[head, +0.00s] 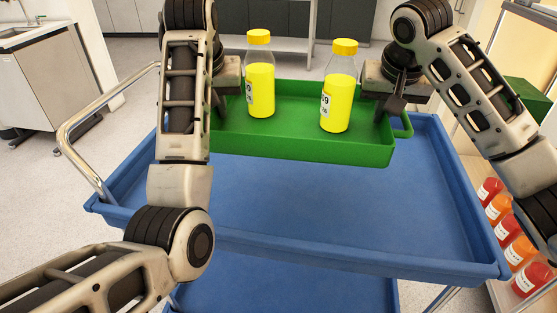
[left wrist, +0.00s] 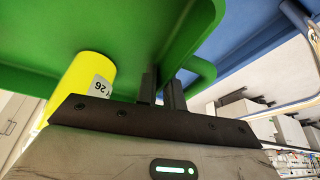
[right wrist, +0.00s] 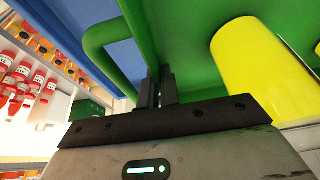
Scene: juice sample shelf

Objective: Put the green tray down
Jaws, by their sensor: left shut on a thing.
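The green tray (head: 290,145) is level over the far part of the blue cart top (head: 300,205). I cannot tell whether its underside touches the cart. Two clear bottles of yellow juice with yellow caps stand upright in it, a left bottle (head: 260,90) and a right bottle (head: 337,100). My left gripper (head: 222,100) is shut on the tray's left end; its fingers show at the wall in the left wrist view (left wrist: 160,92). My right gripper (head: 394,104) is at the right end, its fingers closed around the wall near the handle in the right wrist view (right wrist: 157,88).
The near part of the cart top is bare, with a raised blue rim. A metal push handle (head: 72,135) is at the cart's left. A shelf with red and orange juice bottles (head: 507,228) stands close on the right. A grey cabinet (head: 45,80) is at the far left.

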